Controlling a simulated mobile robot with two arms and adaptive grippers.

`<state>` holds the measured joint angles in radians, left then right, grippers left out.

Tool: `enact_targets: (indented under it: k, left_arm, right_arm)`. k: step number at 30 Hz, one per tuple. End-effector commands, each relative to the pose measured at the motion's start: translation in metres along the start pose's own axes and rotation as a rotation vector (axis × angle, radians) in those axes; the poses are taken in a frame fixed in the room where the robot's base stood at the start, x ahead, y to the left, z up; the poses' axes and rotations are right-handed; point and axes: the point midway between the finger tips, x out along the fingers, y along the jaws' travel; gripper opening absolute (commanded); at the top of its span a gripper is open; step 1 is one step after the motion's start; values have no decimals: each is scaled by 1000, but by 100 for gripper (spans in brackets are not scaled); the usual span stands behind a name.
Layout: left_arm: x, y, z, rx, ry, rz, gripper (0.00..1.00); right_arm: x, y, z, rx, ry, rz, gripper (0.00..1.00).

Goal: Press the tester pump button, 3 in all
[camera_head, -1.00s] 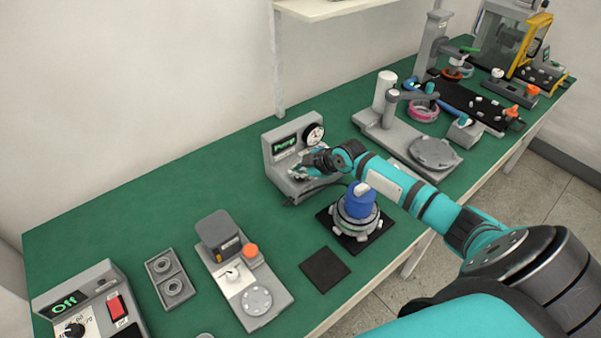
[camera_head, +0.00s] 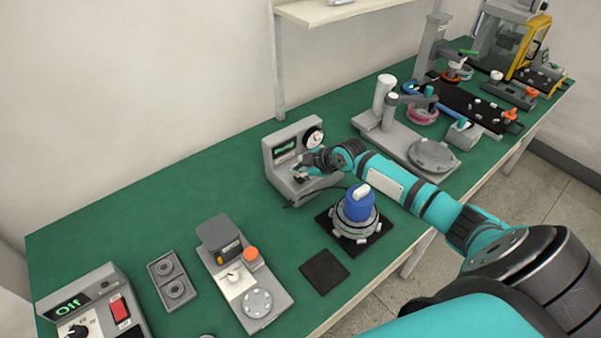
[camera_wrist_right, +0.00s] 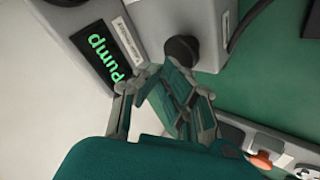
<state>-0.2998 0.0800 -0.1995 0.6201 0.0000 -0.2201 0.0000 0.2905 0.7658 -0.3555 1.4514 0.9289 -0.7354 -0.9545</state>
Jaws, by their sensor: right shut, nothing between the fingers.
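The tester (camera_head: 287,146) is a grey box with a green-lit display and a round gauge, standing at the middle of the bench by the wall. Its display reads "Pump" in the right wrist view (camera_wrist_right: 104,52). A dark round knob or button (camera_wrist_right: 182,50) shows on its grey face in the right wrist view. My right gripper (camera_head: 299,172) is shut and empty at the front of the tester. In the right wrist view its fingers (camera_wrist_right: 158,82) are close to the knob; I cannot tell whether they touch. The left gripper is not in view.
A grey fixture with an orange knob (camera_head: 251,254) is to the left. A control box (camera_head: 90,303) reading "Off" is at front left. Bare green bench lies behind.

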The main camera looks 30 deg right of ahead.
Motion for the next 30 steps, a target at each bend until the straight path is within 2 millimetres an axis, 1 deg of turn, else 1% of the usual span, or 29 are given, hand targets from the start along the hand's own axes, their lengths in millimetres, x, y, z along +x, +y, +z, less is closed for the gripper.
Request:
enact_targets:
  k: [2, 14, 17, 30]
  left_arm:
    - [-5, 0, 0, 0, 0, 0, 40]
    - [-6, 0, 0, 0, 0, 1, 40]
    - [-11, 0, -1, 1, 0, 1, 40]
    - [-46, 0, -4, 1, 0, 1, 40]
  right_arm:
    - [-4, 3, -3, 0, 1, 1, 0]
    - [-6, 5, -5, 0, 2, 2, 0]
    - [-10, 8, -8, 0, 2, 3, 0]
    - [-40, 29, -29, -1, 2, 2, 0]
